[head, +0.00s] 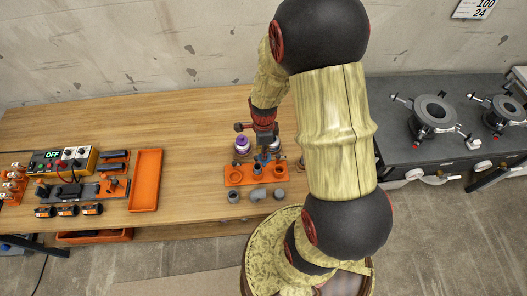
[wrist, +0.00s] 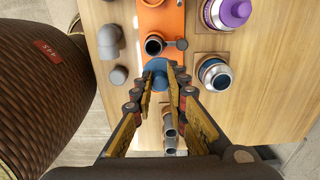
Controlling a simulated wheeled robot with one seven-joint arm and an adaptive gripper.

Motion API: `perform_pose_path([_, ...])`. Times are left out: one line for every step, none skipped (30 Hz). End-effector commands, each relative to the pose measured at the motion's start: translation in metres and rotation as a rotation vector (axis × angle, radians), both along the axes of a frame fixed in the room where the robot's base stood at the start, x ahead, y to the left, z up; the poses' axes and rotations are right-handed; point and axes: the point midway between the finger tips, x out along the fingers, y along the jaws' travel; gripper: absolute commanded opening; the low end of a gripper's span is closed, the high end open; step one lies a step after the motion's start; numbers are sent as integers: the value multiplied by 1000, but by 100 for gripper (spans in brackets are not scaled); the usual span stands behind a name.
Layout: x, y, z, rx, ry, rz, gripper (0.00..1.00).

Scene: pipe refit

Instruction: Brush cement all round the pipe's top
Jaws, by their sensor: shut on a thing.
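My gripper (head: 264,152) hangs above the orange fixture (head: 233,181) in the middle of the bench. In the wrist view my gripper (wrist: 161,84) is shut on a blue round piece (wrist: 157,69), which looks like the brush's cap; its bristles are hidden. An upright grey pipe (wrist: 153,46) with a dark open top stands in the orange fixture (wrist: 150,20), right beside the blue piece. I cannot tell whether the brush touches it. An open-topped can (wrist: 215,74) stands to the right of my fingers. No cement coat can be made out on the pipe.
A purple-capped can (wrist: 230,12) stands at the upper right of the wrist view. Grey fittings (head: 233,197) lie along the bench's front edge. An empty orange tray (head: 146,180) and a control box (head: 65,160) are farther left. The bench behind them is clear.

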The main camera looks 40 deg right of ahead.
Motion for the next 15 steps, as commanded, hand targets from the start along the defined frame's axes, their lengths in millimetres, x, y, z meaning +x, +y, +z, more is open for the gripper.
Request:
perform_pose_path([0,0,5,-1,-1,0,0])
perform_pose_path([0,0,7,-1,-1,0,0])
perform_pose_path([0,0,11,-1,-1,0,0])
perform_pose_path([0,0,13,0,0,0,0])
perform_pose_path([0,0,15,0,0,0,0])
perform_pose_path([0,0,18,0,0,0,0])
perform_pose_path([0,0,20,0,0,0,0])
perform_pose_path([0,0,22,0,0,0,0])
perform_pose_path([0,0,25,0,0,0,0])
perform_pose_path([0,0,28,0,0,0,0])
perform_pose_path([0,0,30,-1,-1,0,0])
perform_pose_path([0,0,33,-1,-1,0,0])
perform_pose_path([0,0,35,-1,-1,0,0])
perform_pose_path([0,0,37,-1,-1,0,0])
perform_pose_path([0,0,40,-1,-1,0,0])
